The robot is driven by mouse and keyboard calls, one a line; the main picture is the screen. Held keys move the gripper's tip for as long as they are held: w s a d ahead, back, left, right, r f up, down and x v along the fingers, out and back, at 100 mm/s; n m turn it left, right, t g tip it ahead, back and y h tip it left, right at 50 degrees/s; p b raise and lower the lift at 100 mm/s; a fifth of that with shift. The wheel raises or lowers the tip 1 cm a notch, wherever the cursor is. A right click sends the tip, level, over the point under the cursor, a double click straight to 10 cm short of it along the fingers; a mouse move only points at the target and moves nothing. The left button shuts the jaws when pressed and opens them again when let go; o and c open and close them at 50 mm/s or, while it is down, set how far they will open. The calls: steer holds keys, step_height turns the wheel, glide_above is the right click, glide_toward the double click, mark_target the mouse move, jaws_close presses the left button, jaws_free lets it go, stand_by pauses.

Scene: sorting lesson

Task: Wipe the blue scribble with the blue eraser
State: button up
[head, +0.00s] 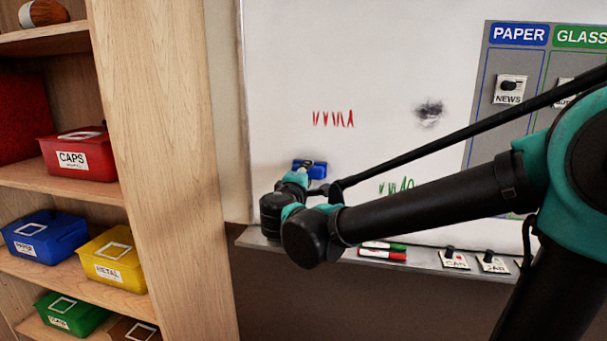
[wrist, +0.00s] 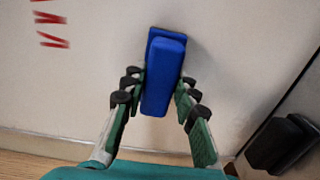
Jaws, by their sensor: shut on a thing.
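The blue eraser (head: 316,168) is at the lower left of the whiteboard in the head view. In the wrist view the eraser (wrist: 163,75) sits between the two fingers of my gripper (wrist: 161,92), which is shut on it. The eraser's far end is at the whiteboard surface (wrist: 230,50); I cannot tell whether it presses on it. No blue scribble shows in either view; the arm and the eraser hide part of the board.
A red scribble (head: 333,118), a green scribble (head: 397,187) and a dark smudge (head: 430,112) are on the whiteboard (head: 380,50). The ledge (head: 262,241) below holds markers (head: 383,254) and cards (head: 454,259). A wooden shelf (head: 165,150) with bins stands at the left.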

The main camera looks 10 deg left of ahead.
steer(key=shift+a, duration=0.1)
steer(key=shift+w+a, duration=0.2)
steer(key=shift+a, duration=2.05)
steer(key=shift+w+a, duration=0.2)
steer(key=shift+a, duration=2.05)
steer(key=shift+w+a, duration=0.2)
steer(key=shift+a, duration=2.05)
steer(key=s, duration=0.6)
steer(key=shift+a, duration=0.25)
steer(key=shift+s, duration=0.1)
steer(key=s, duration=0.2)
steer(key=shift+s+a, duration=0.1)
steer(key=shift+s, duration=0.3)
